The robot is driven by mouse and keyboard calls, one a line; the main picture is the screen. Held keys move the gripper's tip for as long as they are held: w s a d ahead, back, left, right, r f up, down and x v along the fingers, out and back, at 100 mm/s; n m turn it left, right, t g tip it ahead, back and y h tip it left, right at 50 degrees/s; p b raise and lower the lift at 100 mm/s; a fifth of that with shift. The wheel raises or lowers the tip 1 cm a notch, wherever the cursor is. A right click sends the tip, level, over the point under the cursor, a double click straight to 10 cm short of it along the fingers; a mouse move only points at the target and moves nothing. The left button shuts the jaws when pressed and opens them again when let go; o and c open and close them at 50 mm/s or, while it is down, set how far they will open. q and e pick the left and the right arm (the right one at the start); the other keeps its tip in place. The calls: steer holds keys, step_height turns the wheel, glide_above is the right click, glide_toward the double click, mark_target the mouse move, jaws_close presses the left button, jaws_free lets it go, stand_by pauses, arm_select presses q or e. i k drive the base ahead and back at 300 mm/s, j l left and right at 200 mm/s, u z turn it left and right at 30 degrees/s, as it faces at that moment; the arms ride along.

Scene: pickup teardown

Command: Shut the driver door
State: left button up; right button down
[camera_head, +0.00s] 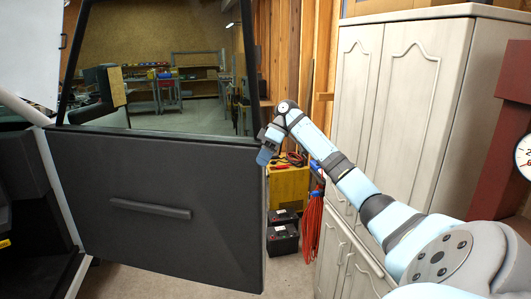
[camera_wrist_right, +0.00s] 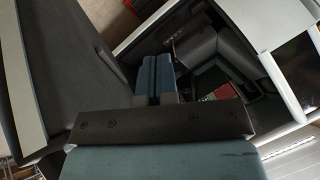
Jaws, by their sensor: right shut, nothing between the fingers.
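The driver door (camera_head: 150,235) stands open on the left of the head view, with its dark inner panel, pull handle (camera_head: 150,208) and window facing me. My right gripper (camera_head: 264,155) is at the door's right edge, just below the window sill. In the right wrist view its two blue fingers (camera_wrist_right: 155,78) are together, with nothing between them. The dark door panel (camera_wrist_right: 62,75) shows to their left there, and the cab opening to their right. I cannot tell whether the fingers touch the door. My left gripper is out of view.
A tall pale cabinet (camera_head: 405,110) stands to the right, close to my right arm. Behind the door edge are a yellow cart (camera_head: 288,187), dark boxes (camera_head: 283,238) and red cables (camera_head: 312,235). A seat (camera_wrist_right: 205,55) shows in the cab in the wrist view.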

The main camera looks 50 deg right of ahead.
mark_target(154, 147)
steer(key=i+l, duration=0.1)
steer(key=l, duration=0.25)
steer(key=i+l, duration=0.15)
steer(key=l, duration=0.15)
steer(key=i+l, duration=0.1)
steer(key=l, duration=0.25)
steer(key=i+l, duration=0.1)
steer(key=l, duration=0.25)
